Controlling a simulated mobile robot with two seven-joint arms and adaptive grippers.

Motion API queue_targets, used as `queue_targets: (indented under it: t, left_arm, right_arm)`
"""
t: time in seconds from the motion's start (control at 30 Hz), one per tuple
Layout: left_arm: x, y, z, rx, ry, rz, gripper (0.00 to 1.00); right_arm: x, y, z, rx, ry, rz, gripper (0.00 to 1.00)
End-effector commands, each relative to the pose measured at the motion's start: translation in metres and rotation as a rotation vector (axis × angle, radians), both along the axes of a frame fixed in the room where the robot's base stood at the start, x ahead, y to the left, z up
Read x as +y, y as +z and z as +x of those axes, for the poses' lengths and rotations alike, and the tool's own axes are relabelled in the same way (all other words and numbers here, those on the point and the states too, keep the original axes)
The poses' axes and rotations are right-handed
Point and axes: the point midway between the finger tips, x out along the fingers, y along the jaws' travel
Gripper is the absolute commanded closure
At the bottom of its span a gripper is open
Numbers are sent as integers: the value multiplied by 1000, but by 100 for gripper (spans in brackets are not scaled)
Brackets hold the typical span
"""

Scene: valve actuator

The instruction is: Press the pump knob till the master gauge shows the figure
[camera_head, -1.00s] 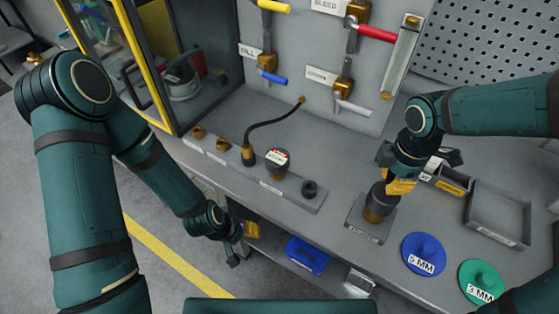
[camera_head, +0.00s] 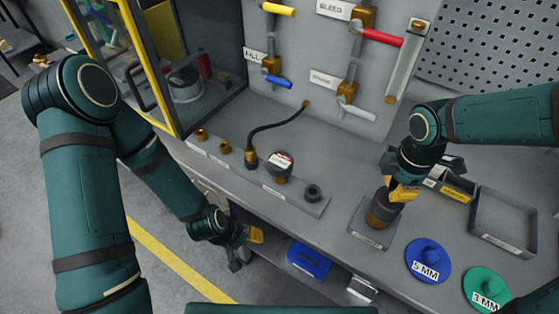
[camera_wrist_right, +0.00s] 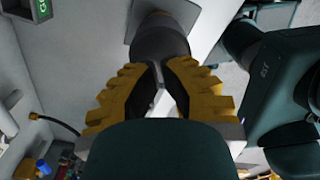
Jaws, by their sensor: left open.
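A dark round knob with a brass-coloured band (camera_head: 383,211), seemingly the pump knob, stands on a square grey plate at the bench's front. My right gripper (camera_head: 402,193) is at the top of this knob, its yellow fingers close together. In the right wrist view its fingertips (camera_wrist_right: 159,66) nearly meet beside the dark knob body (camera_wrist_right: 160,40); contact cannot be told. A round gauge with a white and red face (camera_head: 281,162) sits on the grey strip; its reading is too small to read. My left gripper (camera_head: 241,248) is open and empty, low before the bench edge.
Blue "5 MM" (camera_head: 428,259) and green "3 MM" (camera_head: 486,287) discs lie right of the knob. A grey tray (camera_head: 503,222) is behind them. A panel with coloured valve levers (camera_head: 380,37) stands behind. A blue bin (camera_head: 309,262) is below the bench.

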Motion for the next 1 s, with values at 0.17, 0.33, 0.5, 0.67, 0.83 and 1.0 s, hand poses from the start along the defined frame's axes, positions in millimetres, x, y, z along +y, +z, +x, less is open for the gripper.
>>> queue_targets:
  t: [0.17,0.33,0.5,0.67,0.83,1.0]
  left_arm:
    - [0,-5,0,0,0,0,48]
    - [0,-8,0,0,0,0,48]
    - [0,-12,0,0,0,0,48]
    - [0,-15,0,0,0,0,48]
    - [0,-18,0,0,0,0,48]
    - [0,-22,0,0,0,0,48]
  right_arm:
    - [0,-6,0,1,0,0,100]
    - [0,-11,0,1,0,0,100]
    - [0,-15,0,0,0,0,100]
    - [0,-19,0,0,0,0,100]
    - [0,-24,0,0,0,0,100]
    - [0,-29,0,0,0,0,100]
